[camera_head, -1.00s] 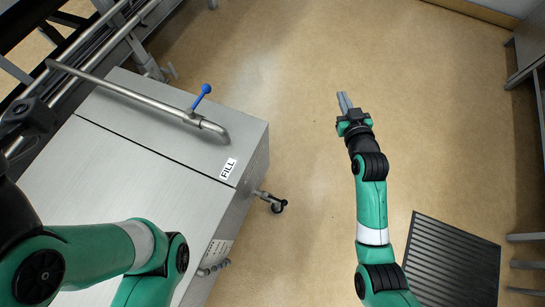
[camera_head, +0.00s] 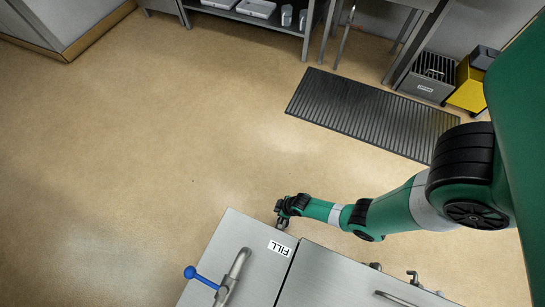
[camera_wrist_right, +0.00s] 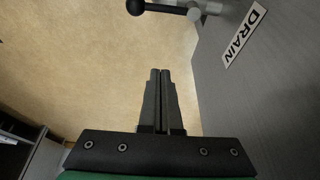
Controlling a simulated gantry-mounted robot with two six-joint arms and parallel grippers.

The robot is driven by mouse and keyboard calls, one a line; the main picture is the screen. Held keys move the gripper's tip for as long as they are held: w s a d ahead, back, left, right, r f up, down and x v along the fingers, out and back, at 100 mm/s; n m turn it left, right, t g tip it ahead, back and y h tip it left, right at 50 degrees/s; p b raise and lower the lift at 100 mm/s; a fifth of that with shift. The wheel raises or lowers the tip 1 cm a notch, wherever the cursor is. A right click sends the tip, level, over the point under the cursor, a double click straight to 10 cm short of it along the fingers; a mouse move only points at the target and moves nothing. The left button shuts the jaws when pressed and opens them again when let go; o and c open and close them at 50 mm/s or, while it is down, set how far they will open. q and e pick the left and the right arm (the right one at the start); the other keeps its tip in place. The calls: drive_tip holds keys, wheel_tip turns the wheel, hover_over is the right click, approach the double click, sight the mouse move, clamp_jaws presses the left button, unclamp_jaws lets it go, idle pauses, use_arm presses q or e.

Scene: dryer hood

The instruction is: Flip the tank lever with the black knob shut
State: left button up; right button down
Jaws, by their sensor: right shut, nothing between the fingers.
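The lever with the black knob (camera_wrist_right: 136,7) shows at the top of the right wrist view. Its arm runs right to a grey valve fitting (camera_wrist_right: 194,12) beside the tank's metal wall (camera_wrist_right: 260,100), which bears a DRAIN label (camera_wrist_right: 245,35). My right gripper (camera_wrist_right: 160,72) is shut and empty, its fingertips below the lever in that picture and apart from it. In the head view the right gripper (camera_head: 280,224) is at the tank's far edge, near the FILL label (camera_head: 279,248); I cannot make out the black knob there. My left gripper is out of view.
A blue-knobbed lever (camera_head: 190,272) stands on the bent fill pipe (camera_head: 235,272) on the tank top (camera_head: 258,272). A black floor mat (camera_head: 370,112), a yellow bin (camera_head: 468,88) and a shelf (camera_head: 250,15) are farther off. Floor beyond the tank is open.

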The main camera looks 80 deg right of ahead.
drive_tip(key=f+b, duration=0.3)
drive_tip(key=s+d+f+b, duration=0.1)
drive_tip(key=f+b, duration=0.5)
drive_tip(key=f, duration=0.1)
drive_tip(key=shift+s+d, duration=0.15)
drive_tip(key=shift+s, duration=0.5)
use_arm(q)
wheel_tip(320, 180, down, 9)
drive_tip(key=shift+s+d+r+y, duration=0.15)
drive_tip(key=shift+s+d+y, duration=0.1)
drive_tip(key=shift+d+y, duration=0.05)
use_arm(e)
drive_tip(key=shift+w, duration=0.1)
